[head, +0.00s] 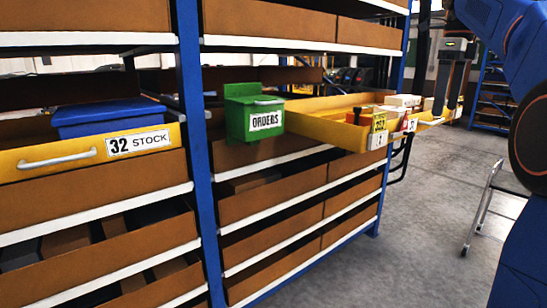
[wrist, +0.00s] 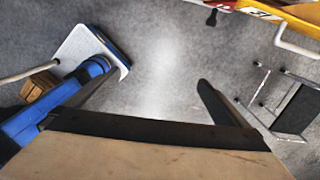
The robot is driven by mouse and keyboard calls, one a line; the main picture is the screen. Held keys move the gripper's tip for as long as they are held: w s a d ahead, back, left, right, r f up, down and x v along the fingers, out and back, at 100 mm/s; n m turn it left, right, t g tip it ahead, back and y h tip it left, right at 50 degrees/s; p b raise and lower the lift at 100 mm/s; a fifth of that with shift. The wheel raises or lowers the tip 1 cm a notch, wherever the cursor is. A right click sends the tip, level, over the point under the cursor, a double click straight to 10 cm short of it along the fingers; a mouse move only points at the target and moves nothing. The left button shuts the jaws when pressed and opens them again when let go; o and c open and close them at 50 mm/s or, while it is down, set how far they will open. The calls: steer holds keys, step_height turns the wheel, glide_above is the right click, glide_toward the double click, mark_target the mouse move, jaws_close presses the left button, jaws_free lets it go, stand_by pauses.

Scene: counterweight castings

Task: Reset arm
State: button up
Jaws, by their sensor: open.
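My blue arm (head: 500,40) comes in from the right side of the head view. My gripper (head: 446,105) hangs from it with the fingers pointing down, at the right end of the shelving beside the yellow drawer. In the wrist view my gripper (wrist: 158,78) has its two dark fingers spread wide apart. Only grey floor shows between them, so it is open and empty.
Blue-post shelving (head: 192,120) with brown bins fills the left and middle. A yellow drawer (head: 325,131) sticks out beside a green ORDERS box (head: 253,119). Another yellow drawer (head: 50,166) reads 32 STOCK. A step-like metal frame (head: 483,208) stands right; grey floor (head: 420,230) is clear.

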steer(key=s+a+f+n+t, duration=0.2)
steer(key=s+a+f+n, duration=0.8)
steer(key=s+f+n, duration=0.35)
steer(key=s+a+f+n+t, duration=0.1)
steer(key=s+a+f+n, duration=0.1)
steer(key=s+f+n, duration=0.5)
steer(key=s+a+f+n+t, duration=0.1)
steer(key=s+a+f+n, duration=0.2)
steer(key=f, duration=1.5)
steer(key=s+n, duration=0.4)
steer(key=s, duration=0.2)
steer(key=shift+s+t, duration=0.15)
steer(key=shift+t, duration=0.15)
